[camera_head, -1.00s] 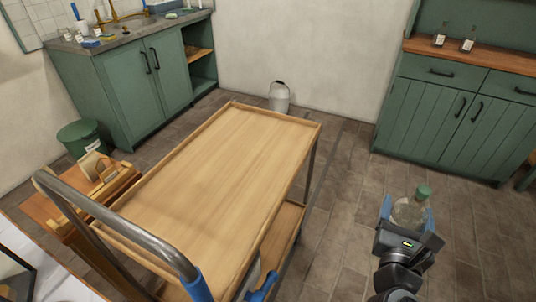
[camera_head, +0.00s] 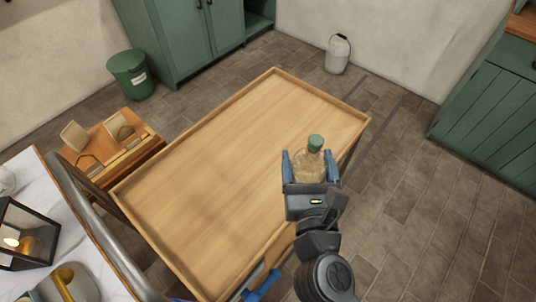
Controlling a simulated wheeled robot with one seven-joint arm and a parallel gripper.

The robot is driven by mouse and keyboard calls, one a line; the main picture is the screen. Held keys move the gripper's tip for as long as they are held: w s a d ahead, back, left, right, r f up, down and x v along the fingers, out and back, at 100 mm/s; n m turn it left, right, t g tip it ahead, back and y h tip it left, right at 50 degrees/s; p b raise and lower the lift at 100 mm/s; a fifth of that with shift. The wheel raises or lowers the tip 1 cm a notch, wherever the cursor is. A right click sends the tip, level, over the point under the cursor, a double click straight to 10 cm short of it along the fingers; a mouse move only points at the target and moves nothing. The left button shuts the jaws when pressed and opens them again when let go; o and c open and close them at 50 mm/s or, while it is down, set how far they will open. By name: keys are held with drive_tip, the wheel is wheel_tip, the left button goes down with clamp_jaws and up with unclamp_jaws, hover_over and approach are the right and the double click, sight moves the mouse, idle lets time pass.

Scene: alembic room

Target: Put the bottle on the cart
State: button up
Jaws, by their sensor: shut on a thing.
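The bottle (camera_head: 310,164) is clear glass with a green cap. My gripper (camera_head: 311,168) is shut on the bottle, with one blue finger on each side of it. The bottle is upright or nearly so, and it shows in front of the right side of the cart's top. I cannot tell how high the bottle is above the top. The gripper body hides the bottle's base.
A marble-topped table (camera_head: 75,245) with a lantern (camera_head: 28,235) stands at the lower left. A wooden stand (camera_head: 120,140) and a green bin (camera_head: 131,75) are beyond the cart's left side. A metal can (camera_head: 338,55) stands behind it. The floor to the right is clear.

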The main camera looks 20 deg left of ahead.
drive_tip(key=s+a+n+g+y, duration=0.2)
drive_tip(key=s+a+n+y, duration=0.15)
drive_tip(key=s+a, duration=0.35)
drive_tip(key=shift+m+y, duration=0.25)
drive_tip(key=shift+y, duration=0.1)
drive_tip(key=shift+s+a+f+b, duration=0.15)
drive_tip(key=shift+a+f+b, duration=1.3)
drive_tip(key=shift+a+f, duration=0.6)
drive_tip(key=shift+s+a+f+b, duration=0.15)
drive_tip(key=shift+a+f+b, duration=1.3)
drive_tip(key=shift+a+f, duration=0.55)
drive_tip(key=shift+s+a+f+b, duration=0.15)
drive_tip(key=shift+a+f+b, duration=1.5)
drive_tip(key=shift+a, duration=0.6)
drive_tip(key=shift+f, duration=0.2)
drive_tip(key=shift+f, duration=0.15)
drive_tip(key=o, duration=1.4)
drive_tip(key=shift+c, duration=0.2)
